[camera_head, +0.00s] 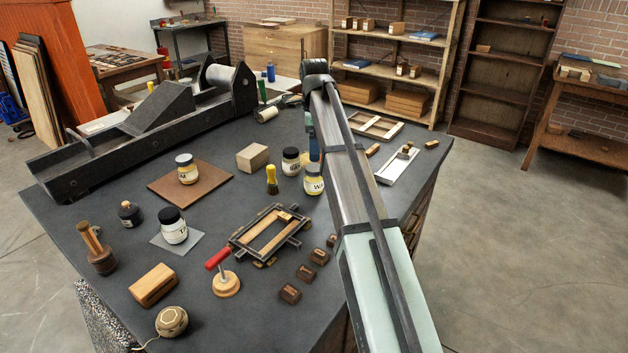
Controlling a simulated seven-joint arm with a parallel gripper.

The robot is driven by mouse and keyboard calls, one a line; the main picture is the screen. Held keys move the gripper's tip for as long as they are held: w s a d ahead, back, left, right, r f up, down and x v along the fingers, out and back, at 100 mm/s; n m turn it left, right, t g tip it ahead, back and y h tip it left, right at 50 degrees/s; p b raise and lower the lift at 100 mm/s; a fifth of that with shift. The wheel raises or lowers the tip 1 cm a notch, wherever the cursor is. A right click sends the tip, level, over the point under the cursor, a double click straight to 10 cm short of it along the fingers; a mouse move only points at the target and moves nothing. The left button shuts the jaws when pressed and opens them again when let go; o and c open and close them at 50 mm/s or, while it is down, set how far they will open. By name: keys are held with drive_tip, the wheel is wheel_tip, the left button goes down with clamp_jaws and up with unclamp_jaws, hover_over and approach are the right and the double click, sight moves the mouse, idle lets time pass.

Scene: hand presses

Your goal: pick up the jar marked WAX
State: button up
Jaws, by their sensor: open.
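The jar marked WAX (314,181) stands on the dark table, just left of my arm. It has pale yellow contents and a white label on which only "WA" shows; my arm hides its right edge. My arm reaches from the lower right up to a bend above the back of the table. I cannot make out my gripper's fingers; the part beyond the bend is mostly hidden behind the arm. A dark-lidded jar (291,162) stands close behind and left of the WAX jar.
A yellow-handled brush (272,180) stands left of the WAX jar, with a wooden block (252,157) behind. A framed form (268,232) lies in front. Another yellow jar (187,171) stands on a brown board, and a black-lidded jar (173,227) on a grey sheet.

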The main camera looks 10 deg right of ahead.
sight(314, 182)
wheel_tip(314, 182, down, 14)
drive_tip(key=shift+r, duration=0.15)
idle(0.7)
drive_tip(key=c, duration=1.3)
